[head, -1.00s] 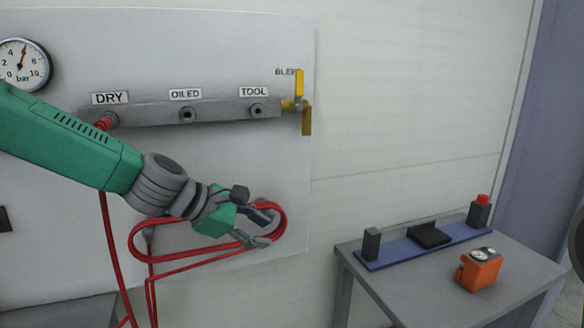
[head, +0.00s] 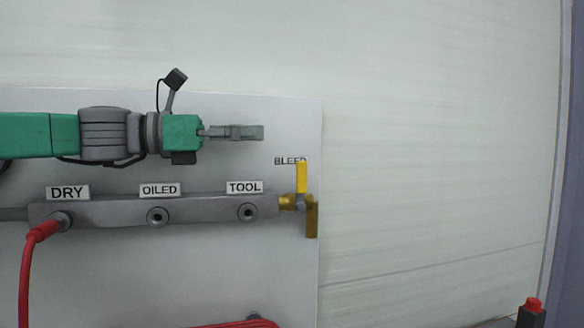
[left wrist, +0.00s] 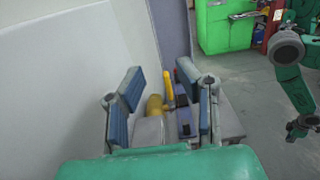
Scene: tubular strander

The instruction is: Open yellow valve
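The yellow valve handle (head: 302,178) stands upright on a brass fitting (head: 287,202) at the right end of the grey manifold, under the BLEED label. My left gripper (head: 260,132) is above and left of the handle, pointing right, apart from it. In the left wrist view, its two blue-padded fingers (left wrist: 160,92) are spread apart. The yellow handle (left wrist: 168,84) and brass fitting (left wrist: 154,106) show beyond and between them, with nothing gripped.
The manifold (head: 100,212) carries DRY, OILED and TOOL ports on a pale panel (head: 200,275). A red hose (head: 27,270) is plugged in at DRY. The wall right of the valve is clear. A green cabinet (left wrist: 225,28) stands far back.

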